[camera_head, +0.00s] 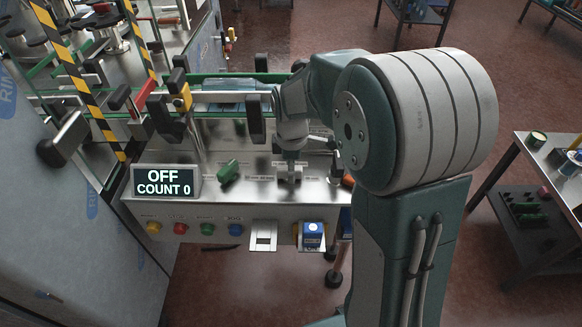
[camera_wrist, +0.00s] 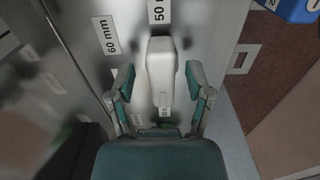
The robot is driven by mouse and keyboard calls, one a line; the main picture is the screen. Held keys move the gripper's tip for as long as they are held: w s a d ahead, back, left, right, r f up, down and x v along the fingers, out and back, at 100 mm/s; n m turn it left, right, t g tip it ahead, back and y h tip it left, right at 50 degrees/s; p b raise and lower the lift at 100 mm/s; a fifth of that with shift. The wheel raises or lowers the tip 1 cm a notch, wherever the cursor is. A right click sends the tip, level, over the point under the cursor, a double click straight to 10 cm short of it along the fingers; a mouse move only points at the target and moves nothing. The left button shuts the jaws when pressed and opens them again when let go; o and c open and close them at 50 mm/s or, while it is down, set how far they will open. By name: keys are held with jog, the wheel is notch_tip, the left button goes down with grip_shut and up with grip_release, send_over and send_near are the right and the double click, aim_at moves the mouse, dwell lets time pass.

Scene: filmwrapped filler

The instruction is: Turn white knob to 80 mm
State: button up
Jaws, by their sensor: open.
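The white knob (camera_wrist: 162,72) is a pale elongated handle between my gripper's fingers in the wrist view. Its far end lies close to the label "50 m…" (camera_wrist: 158,12), which is cut off by the frame edge. The "60 mm" label (camera_wrist: 106,35) is to its left. My gripper (camera_wrist: 160,80) is open, with one finger on each side of the knob and visible gaps between. In the head view my gripper (camera_head: 291,158) is over the steel panel, and the knob beneath it is hard to make out. No 80 mm label is readable.
On the panel, a green knob (camera_head: 228,171) and a display (camera_head: 165,182) reading "OFF COUNT 0" are left of my gripper. Coloured buttons (camera_head: 207,229) line the front face. Black knobs and a conveyor rail stand behind.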

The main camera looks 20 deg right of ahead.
notch_tip(320, 180, up, 12)
dwell(0.6)
jog(key=shift+f, duration=0.1)
jog(key=s+r+m+t, duration=0.2)
jog(key=s+m+t, duration=0.3)
jog(key=s+m, duration=0.9)
jog(key=s, duration=0.6)
jog(key=shift+s+a+t, duration=0.3)
jog(key=shift+s+a, duration=0.05)
